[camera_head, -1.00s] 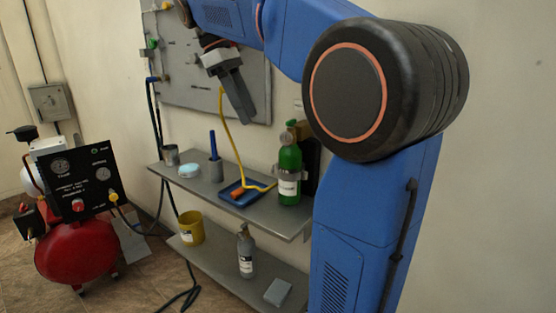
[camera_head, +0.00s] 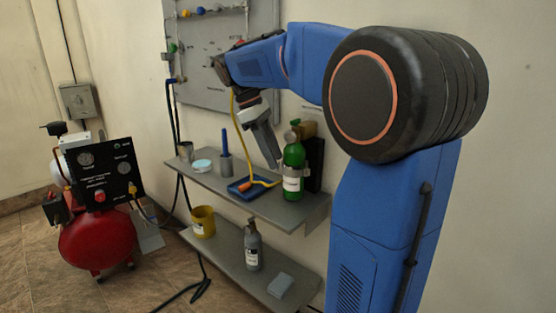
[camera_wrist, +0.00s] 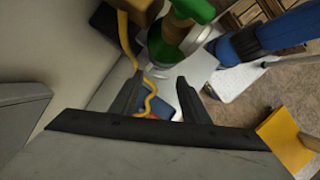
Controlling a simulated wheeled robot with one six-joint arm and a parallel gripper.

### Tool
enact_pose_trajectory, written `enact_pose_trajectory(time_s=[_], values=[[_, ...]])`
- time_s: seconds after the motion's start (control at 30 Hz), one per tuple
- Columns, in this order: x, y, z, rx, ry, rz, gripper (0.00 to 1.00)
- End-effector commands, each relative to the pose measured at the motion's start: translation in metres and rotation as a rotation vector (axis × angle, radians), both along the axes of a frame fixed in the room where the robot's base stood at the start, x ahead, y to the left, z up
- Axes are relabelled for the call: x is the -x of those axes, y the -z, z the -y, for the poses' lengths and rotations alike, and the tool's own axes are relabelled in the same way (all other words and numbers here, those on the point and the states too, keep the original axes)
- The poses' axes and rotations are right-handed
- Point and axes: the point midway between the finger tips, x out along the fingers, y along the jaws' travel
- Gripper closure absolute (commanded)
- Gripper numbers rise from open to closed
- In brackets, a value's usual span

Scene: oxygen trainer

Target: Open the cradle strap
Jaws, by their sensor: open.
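A green oxygen cylinder (camera_head: 293,157) stands upright at the right end of the upper shelf, against a dark cradle block (camera_head: 314,165). A grey band that looks like the cradle strap (camera_head: 292,172) goes around its body; I cannot tell its catch. My gripper (camera_head: 275,160) is just left of the cylinder, pointing down, apart from it as far as I can tell. In the wrist view my gripper (camera_wrist: 161,88) has its two fingers spread and empty. The green cylinder (camera_wrist: 163,48) lies beyond the fingertips there, partly cut off at the top.
Below are a yellow bucket (camera_head: 203,222) and a grey bottle (camera_head: 253,247). A red compressor (camera_head: 95,240) stands left.

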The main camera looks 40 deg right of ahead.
Motion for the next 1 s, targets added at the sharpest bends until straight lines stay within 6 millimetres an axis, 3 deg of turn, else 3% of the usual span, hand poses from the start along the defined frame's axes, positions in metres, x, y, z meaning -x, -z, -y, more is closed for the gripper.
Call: enact_pose_trajectory(time_s=[0.47,0.63,1.0], values=[[-0.0012,0.0113,0.0031,0.0,-0.001,0.0,0.58],[-0.0012,0.0111,0.003,0.0,-0.001,0.0,0.98],[0.0009,0.0107,-0.0004,0.001,-0.037,0.001,1.0]])
